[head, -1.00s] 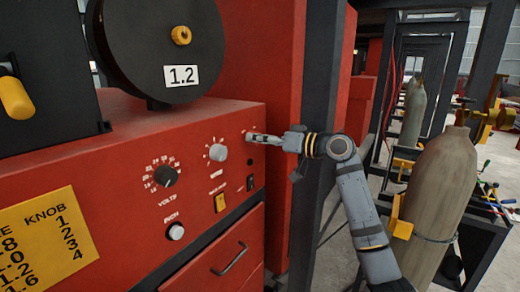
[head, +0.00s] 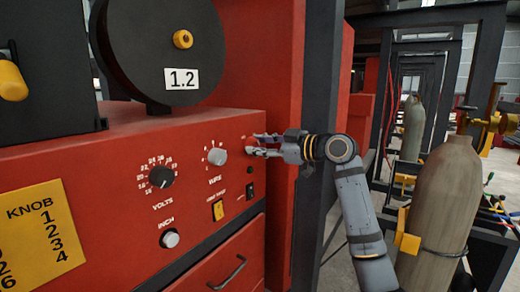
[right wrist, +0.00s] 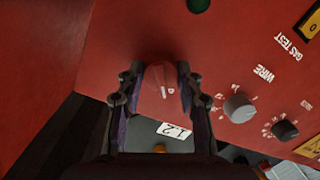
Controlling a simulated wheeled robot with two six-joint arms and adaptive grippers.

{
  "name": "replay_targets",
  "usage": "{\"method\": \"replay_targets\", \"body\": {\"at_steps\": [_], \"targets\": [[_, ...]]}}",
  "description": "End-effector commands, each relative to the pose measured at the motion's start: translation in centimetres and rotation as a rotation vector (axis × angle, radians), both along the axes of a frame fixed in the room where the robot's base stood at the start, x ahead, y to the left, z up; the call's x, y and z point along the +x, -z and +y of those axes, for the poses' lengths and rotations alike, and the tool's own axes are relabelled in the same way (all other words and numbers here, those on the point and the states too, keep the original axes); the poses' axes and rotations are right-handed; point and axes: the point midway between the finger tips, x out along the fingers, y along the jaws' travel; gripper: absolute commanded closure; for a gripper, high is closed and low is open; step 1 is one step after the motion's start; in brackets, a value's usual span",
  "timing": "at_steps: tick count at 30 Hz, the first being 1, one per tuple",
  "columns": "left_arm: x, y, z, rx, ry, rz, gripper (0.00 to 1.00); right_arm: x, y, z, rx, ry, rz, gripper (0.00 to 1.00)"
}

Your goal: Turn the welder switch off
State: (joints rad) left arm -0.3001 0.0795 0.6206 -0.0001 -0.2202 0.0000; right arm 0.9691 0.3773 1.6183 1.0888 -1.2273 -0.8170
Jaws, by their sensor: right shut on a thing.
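The welder is the red cabinet (head: 120,165) with knobs on its front panel. Its switch looks like a red knob (right wrist: 165,82) with a small white mark, seen in the right wrist view between my fingers. My right gripper (right wrist: 160,90) is shut on this red knob, one finger on each side. In the head view my right gripper (head: 262,144) reaches the panel's upper right from the right side, one finger above the other. There the fingers mostly hide the knob. My left gripper is not in view.
A grey wire knob (head: 217,156), a black volts knob (head: 161,177) and a yellow rocker (head: 218,210) are left of my right gripper. A dark post (head: 318,130) stands close behind it. A gas cylinder (head: 443,195) stands at the right.

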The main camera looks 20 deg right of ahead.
Motion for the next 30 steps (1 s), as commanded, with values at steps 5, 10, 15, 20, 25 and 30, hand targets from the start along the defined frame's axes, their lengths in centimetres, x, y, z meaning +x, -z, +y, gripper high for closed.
{"method": "replay_targets", "body": {"at_steps": [5,10,15,20,25,30], "targets": [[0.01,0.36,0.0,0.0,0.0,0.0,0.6,-0.02,-0.01,0.03,-0.059,0.0,-0.047,0.96],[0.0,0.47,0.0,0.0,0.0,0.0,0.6,-0.02,-0.04,0.04,-0.092,0.0,-0.072,0.96],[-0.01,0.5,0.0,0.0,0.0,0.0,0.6,-0.03,-0.08,0.04,-0.103,0.0,-0.082,0.96],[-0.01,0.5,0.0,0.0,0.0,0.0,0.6,-0.02,-0.08,0.04,-0.104,0.0,-0.084,0.96],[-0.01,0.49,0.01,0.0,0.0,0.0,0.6,-0.02,-0.08,0.04,-0.104,0.0,-0.084,0.96],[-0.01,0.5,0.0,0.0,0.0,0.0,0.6,-0.02,-0.06,0.03,-0.104,0.001,-0.082,0.44]]}}
